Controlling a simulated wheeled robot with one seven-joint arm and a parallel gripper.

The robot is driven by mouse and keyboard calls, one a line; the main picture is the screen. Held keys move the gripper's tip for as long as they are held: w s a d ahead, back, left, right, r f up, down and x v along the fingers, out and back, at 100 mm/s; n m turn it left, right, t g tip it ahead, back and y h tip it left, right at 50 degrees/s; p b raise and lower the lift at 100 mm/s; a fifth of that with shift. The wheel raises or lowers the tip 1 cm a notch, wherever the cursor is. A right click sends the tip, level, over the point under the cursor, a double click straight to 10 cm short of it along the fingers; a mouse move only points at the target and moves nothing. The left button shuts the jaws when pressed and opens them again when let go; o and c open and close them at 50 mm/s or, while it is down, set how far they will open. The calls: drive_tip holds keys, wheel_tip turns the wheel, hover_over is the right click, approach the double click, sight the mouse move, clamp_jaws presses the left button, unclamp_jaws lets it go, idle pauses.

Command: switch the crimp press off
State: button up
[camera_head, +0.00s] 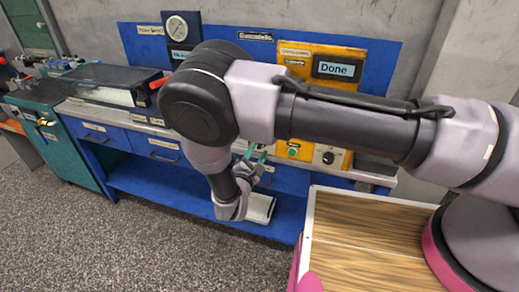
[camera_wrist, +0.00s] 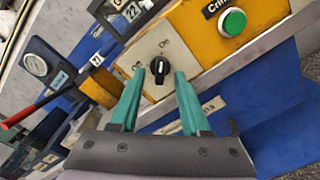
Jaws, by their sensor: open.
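The crimp press is a yellow panel (camera_head: 297,55) at the back of the bench, with a display (camera_head: 337,68) reading "Done". Its black rotary knob (camera_wrist: 160,70) sits on a pale plate (camera_wrist: 151,48) with small labels that look like on and off. Exactly where the knob points is hard to tell. My gripper (camera_wrist: 159,74) has teal fingers, open and empty.
The green button also shows in the wrist view (camera_wrist: 233,22), close to the knob plate. A wood-topped surface (camera_head: 370,235) is in front at right.

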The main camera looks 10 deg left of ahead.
drive_tip(key=shift+w, duration=0.9)
drive_tip(key=shift+d, duration=0.1)
clamp_jaws()
